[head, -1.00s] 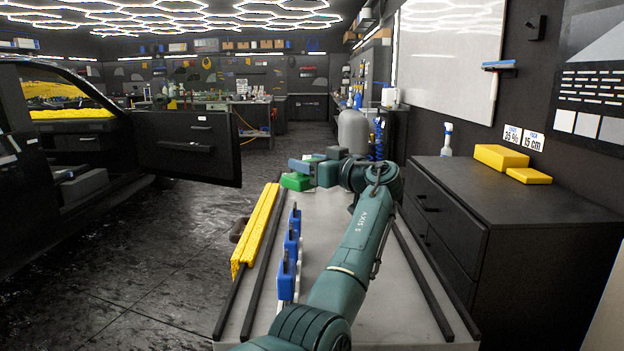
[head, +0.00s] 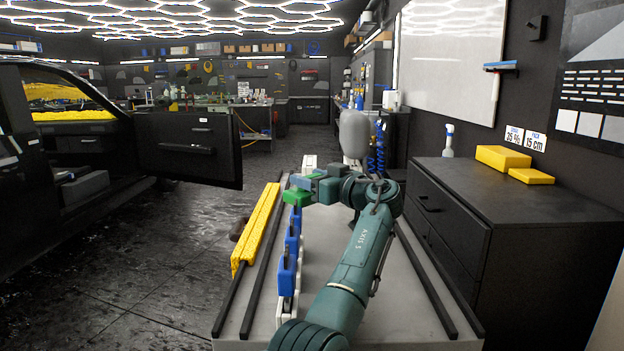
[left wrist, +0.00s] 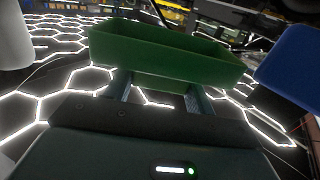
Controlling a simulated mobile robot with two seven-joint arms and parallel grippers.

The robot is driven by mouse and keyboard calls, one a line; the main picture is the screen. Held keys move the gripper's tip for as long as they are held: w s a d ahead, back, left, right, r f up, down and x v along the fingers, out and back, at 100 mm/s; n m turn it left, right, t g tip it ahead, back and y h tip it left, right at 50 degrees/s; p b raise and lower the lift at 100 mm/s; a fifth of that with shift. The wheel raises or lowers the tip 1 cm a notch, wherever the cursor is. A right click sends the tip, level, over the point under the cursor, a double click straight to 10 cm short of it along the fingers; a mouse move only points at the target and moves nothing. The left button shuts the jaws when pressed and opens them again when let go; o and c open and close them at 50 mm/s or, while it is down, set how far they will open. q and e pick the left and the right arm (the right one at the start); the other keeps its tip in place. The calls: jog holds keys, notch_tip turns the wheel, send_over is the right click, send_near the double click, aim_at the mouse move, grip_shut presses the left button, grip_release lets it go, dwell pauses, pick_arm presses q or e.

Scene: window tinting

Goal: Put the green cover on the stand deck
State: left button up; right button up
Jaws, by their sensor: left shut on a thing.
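The green cover (head: 297,197) is a small hollow box. My left gripper (head: 309,185) is shut on it and holds it near the far end of a row of blue covers (head: 288,272). In the left wrist view the green cover (left wrist: 165,55) fills the upper middle, between the two fingers, with its open side showing. The stand deck (head: 345,255) appears to be the grey top under my arm, with dark rails along its sides. I cannot tell whether the cover touches anything below it. My right gripper is not in view.
Several blue covers stand in a row on the deck's left part; one blue piece (left wrist: 292,68) shows close by in the wrist view. Yellow strips (head: 256,230) lie along the left edge. A white piece (head: 310,161) stands behind my gripper. A black cabinet (head: 500,225) stands right.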

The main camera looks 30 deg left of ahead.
pick_arm(q)
jog(key=o, duration=1.1)
jog(key=shift+r, duration=0.1)
jog(key=shift+r+p, duration=0.3)
jog(key=shift+p, duration=0.05)
jog(key=shift+r+p, duration=0.5)
jog(key=shift+p, duration=0.05)
jog(key=v, duration=1.2)
jog(key=shift+s+f+b, duration=0.1)
jog(key=shift+f+b, duration=0.1)
jog(key=shift+b, duration=0.15)
